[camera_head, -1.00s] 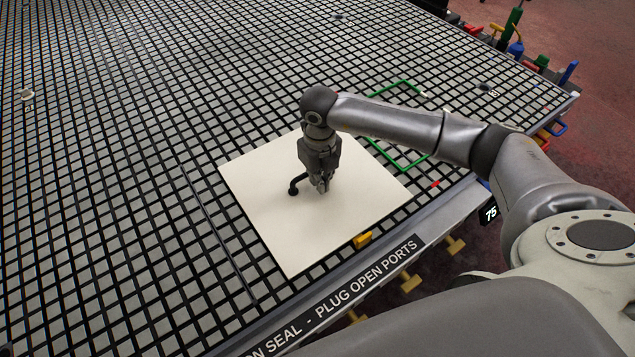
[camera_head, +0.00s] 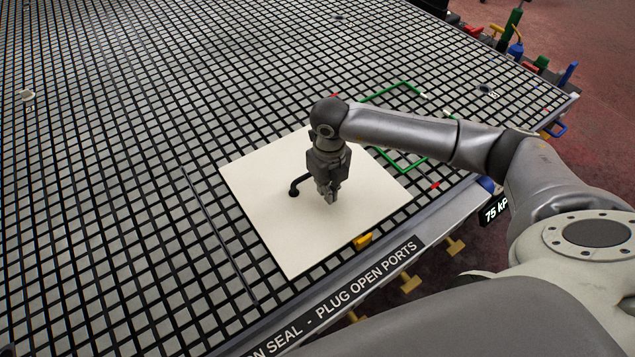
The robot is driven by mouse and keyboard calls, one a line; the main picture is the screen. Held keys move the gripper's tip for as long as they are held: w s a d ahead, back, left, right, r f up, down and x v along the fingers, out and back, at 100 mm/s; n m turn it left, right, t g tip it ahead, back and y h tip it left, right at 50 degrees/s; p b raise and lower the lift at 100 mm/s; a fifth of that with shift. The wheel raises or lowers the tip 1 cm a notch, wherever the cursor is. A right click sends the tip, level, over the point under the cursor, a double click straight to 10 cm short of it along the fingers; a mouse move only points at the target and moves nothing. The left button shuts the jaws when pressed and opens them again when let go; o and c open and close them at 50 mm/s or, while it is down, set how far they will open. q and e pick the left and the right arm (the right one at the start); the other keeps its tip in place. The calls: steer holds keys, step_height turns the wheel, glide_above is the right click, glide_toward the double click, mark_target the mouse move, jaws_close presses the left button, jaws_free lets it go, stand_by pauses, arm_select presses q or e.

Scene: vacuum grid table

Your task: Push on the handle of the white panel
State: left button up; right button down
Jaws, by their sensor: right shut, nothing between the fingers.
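The white panel (camera_head: 285,235) lies flat on the black grid table (camera_head: 130,130) near its front edge. Its black handle (camera_head: 294,187) stands up from the panel, and its right part is hidden behind my right gripper. My right gripper (camera_head: 330,200) is shut and empty, pointing down over the panel just right of the visible handle end. I cannot tell whether it touches the handle. My left gripper is not in view.
A yellow block (camera_head: 362,241) sits at the panel's front edge. A green outline (camera_head: 398,166) lies behind my right arm. A thin dark strip (camera_head: 220,235) lies left of the panel. The grid to the left is mostly clear.

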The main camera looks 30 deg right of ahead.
step_height(320, 180, up, 8)
steer(key=p, duration=0.5)
steer(key=shift+s, duration=0.15)
steer(key=shift+f, duration=0.1)
stand_by(0.5)
